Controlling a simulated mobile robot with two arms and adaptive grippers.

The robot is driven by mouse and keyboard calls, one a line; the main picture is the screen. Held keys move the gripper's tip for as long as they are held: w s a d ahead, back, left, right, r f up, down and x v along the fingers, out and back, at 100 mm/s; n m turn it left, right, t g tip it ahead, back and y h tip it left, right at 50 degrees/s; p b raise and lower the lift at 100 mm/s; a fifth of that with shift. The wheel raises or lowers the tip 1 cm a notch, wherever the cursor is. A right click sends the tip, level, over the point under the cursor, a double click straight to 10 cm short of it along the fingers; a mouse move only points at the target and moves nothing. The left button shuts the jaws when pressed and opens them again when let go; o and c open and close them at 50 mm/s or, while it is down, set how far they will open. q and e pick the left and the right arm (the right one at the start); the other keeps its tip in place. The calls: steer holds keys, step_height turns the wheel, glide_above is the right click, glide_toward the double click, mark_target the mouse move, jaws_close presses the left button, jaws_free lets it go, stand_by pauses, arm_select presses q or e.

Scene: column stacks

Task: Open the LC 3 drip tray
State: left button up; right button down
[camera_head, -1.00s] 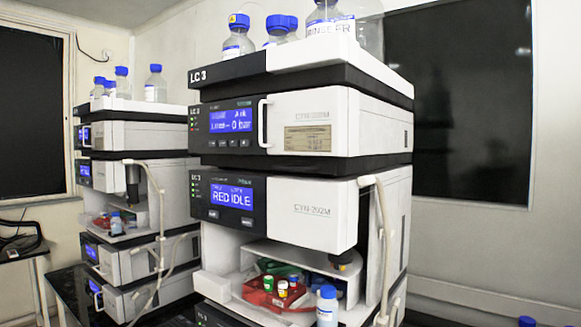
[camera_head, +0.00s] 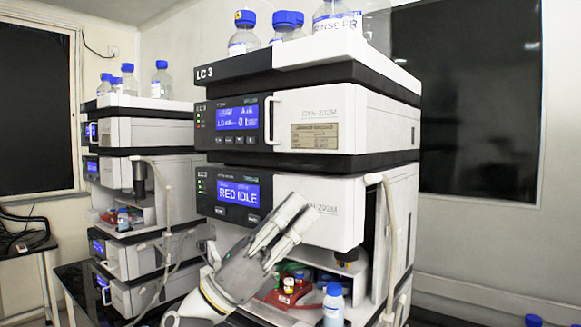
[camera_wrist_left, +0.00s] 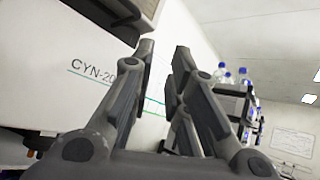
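The LC 3 stack (camera_head: 310,55) stands at the centre, its name on the dark top band. Its middle module (camera_head: 345,218) shows a blue screen reading "RED IDLE". Below is an open bay with a red rack (camera_head: 275,299) of small capped vials, partly hidden by my left arm. I cannot make out a drip tray on LC 3; its lower part is hidden or out of view. My left gripper (camera_head: 300,213) is in front of the middle module's lower front, fingers apart and empty, pointing up and right. The left wrist view shows the gap between its fingers (camera_wrist_left: 166,48).
A blue-capped bottle (camera_head: 333,305) stands at the bay's front. Bottles (camera_head: 243,34) stand on top of LC 3. A pale tube (camera_head: 391,240) hangs at its right side. A second stack (camera_head: 140,135) with lower drawers is at the left.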

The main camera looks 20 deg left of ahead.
arm_select(q)
step_height(320, 180, up, 4)
steer(key=s+d+m+g, duration=0.2)
steer(key=m+g, duration=0.5)
steer(key=m, duration=0.3)
steer(key=m+t+y, duration=0.3)
steer(key=m+y, duration=0.5)
steer(key=y, duration=0.2)
glide_toward(288, 166)
steer(key=p+x, duration=0.3)
steer(key=x, duration=0.7)
steer(key=shift+d, duration=0.1)
steer(key=shift+w+d, duration=0.1)
steer(key=shift+w, duration=0.1)
steer(key=shift+f, duration=0.1)
steer(key=shift+g+y, duration=0.3)
jaws_close()
